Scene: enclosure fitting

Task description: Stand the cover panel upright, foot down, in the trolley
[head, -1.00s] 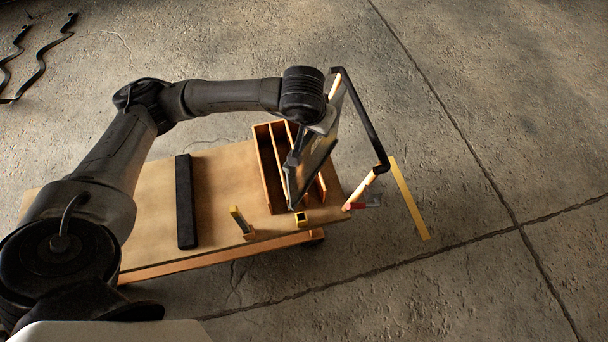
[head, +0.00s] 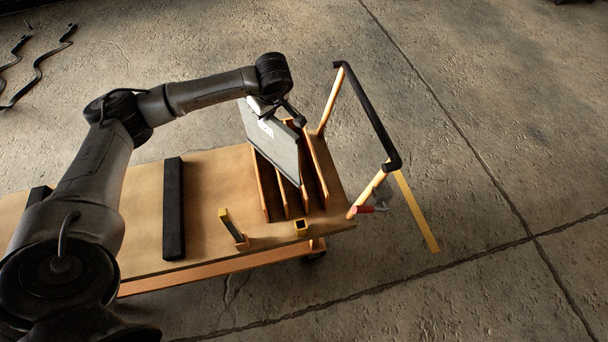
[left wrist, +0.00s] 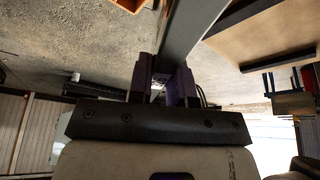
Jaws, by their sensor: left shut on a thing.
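The cover panel (head: 272,148) is a flat grey plate with a white label, in the head view over the slotted wooden rack (head: 264,191) on the trolley (head: 215,185). It stands steeply with its broad face showing. Its lower edge is among the rack's dividers; I cannot tell how deep it sits or whether it touches the bottom. My left gripper (head: 283,112) is shut on the panel's upper part. In the left wrist view, the fingers (left wrist: 168,82) close on the panel (left wrist: 188,30), seen nearly edge-on. My right gripper is not in view.
The trolley's black-topped handle (head: 372,118) rises right of the rack. A black strip (head: 173,210) lies across the deck. Deck between strip and rack is clear.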

